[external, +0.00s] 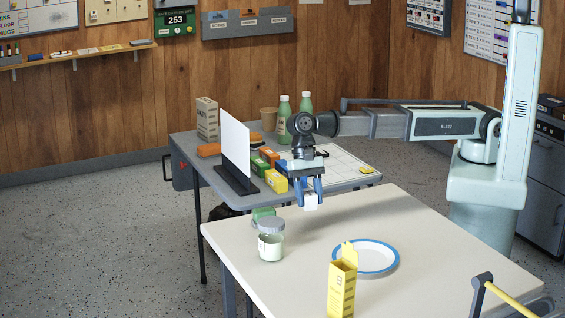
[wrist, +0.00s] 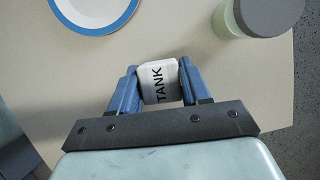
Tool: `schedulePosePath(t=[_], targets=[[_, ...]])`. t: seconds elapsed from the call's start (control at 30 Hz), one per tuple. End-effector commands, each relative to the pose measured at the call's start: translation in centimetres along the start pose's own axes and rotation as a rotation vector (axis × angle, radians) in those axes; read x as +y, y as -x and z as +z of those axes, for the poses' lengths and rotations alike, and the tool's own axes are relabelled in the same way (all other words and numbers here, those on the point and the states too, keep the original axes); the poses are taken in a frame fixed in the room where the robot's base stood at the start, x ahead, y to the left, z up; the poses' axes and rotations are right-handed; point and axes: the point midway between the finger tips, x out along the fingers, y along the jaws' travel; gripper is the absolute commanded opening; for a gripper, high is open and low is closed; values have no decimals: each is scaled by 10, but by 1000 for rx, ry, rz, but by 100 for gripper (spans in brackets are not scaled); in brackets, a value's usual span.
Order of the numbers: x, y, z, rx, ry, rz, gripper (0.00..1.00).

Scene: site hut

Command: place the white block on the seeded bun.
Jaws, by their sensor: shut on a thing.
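My gripper (external: 311,196) is shut on the white block (external: 310,203) and holds it above the back part of the cream table. In the wrist view the block (wrist: 158,82) sits between the two blue fingers of my gripper (wrist: 157,88), with the word TANK on the side facing the camera. I cannot make out a seeded bun in either view.
A blue-rimmed plate (external: 374,263), a yellow carton (external: 341,293) and a lidded jar (external: 270,246) stand on the cream table (external: 420,235). A green item (external: 263,213) is behind the jar. A grey desk behind holds a white panel (external: 235,145), boxes and green bottles.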

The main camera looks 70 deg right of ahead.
Motion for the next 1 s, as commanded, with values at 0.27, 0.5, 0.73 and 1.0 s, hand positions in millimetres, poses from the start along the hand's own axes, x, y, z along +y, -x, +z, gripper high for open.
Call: schedulePosePath(t=[0.27,0.5,0.73,1.0], targets=[[-9,36,-82,0,-119,-50,15],[-10,70,-155,0,-226,-94,15],[-7,104,-227,0,-327,-136,15],[3,146,-312,0,-447,-186,15]])
